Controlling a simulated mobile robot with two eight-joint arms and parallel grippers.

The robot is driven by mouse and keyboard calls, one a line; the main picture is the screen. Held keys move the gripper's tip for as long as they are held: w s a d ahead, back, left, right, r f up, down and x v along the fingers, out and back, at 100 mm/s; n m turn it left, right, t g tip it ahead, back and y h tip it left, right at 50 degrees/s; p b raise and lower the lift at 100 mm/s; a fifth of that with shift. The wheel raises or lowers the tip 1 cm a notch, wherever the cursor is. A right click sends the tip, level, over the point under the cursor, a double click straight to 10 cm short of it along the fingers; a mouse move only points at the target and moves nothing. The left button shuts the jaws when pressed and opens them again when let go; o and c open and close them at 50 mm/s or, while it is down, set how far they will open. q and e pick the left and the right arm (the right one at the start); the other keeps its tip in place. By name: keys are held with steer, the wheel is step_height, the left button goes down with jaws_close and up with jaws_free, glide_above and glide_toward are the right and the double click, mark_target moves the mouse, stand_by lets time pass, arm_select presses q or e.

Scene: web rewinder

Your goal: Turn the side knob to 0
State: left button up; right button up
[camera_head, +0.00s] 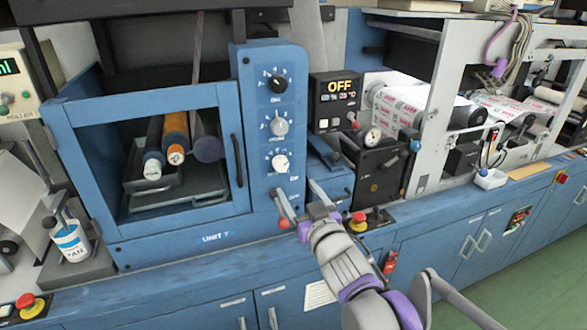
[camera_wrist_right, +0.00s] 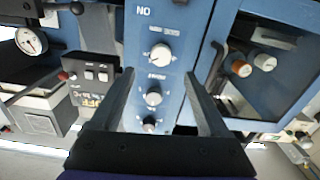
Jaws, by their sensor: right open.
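A blue control panel (camera_head: 268,60) carries three knobs in a column: a black-faced upper knob (camera_head: 278,83), a grey middle knob (camera_head: 278,125) and a white lower knob (camera_head: 280,163). I cannot tell which is called the side knob; their labels are too small to read. My right gripper (camera_head: 294,187) is open and empty, just below the lower knob and apart from it. In the right wrist view the gripper's fingers (camera_wrist_right: 159,73) spread on both sides of the column, seen upside down, with the lower knob (camera_wrist_right: 160,52) nearest the tips. My left gripper is not in view.
Left of the panel is a blue-framed window (camera_head: 145,97) with a dark handle (camera_head: 237,160). To the right stand a display reading OFF (camera_head: 339,88), a red-tipped lever (camera_head: 356,124) and a round gauge (camera_head: 373,136). A red stop button (camera_head: 358,217) sits on the ledge beside my right arm.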

mark_target(282, 168)
steer(key=x, duration=1)
steer(key=shift+w+a, duration=0.2)
steer(key=shift+w, duration=0.05)
jaws_close()
